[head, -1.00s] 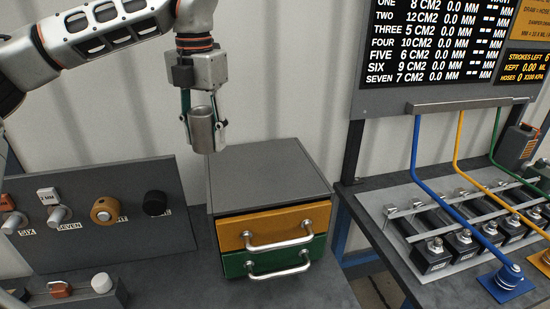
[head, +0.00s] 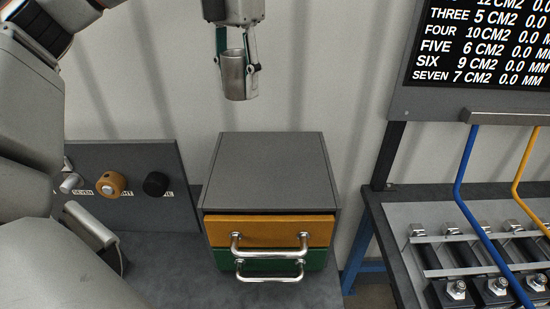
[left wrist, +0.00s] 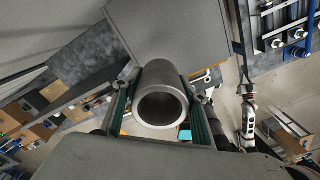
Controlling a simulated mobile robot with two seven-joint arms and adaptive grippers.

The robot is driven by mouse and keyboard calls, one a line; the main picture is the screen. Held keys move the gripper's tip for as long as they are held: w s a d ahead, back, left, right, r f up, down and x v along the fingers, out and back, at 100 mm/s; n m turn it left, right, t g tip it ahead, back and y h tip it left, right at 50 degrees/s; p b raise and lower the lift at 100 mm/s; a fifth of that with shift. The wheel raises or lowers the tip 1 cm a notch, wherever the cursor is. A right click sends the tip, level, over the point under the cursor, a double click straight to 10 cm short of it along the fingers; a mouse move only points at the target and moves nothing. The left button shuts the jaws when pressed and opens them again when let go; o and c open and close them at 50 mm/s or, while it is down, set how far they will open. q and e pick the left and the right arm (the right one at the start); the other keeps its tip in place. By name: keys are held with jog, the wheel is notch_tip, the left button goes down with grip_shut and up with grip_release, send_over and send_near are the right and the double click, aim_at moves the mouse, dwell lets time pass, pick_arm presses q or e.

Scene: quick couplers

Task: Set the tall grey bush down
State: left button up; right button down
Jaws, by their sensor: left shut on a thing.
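The tall grey bush (head: 234,76) is a plain metal cylinder, held upright in the head view above the back of the drawer cabinet's grey top. My left gripper (head: 238,68) is shut on it, with one finger on each side. In the left wrist view the bush (left wrist: 162,97) shows its open round end between the green-padded fingers (left wrist: 160,110). Clear space shows between the bush and the cabinet top. My right gripper is not clearly seen in the head view.
The drawer cabinet (head: 270,165) has an orange drawer (head: 270,229) and a green drawer, both with bar handles. A grey panel with pegs (head: 120,165) stands at left. The cabinet top is bare. A bench with blue and yellow hoses (head: 466,160) stands at right.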

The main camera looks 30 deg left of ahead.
aim_at(245, 171)
pick_arm(q)
notch_tip(245, 171, down, 20)
jog(key=shift+r, duration=0.1)
dwell(0.5)
jog(key=shift+f, duration=0.2)
jog(key=o, duration=1.5)
jog(key=shift+s, duration=0.1)
jog(key=shift+r, duration=0.1)
notch_tip(245, 171, up, 12)
jog(key=shift+r, duration=0.1)
jog(key=shift+s, duration=0.1)
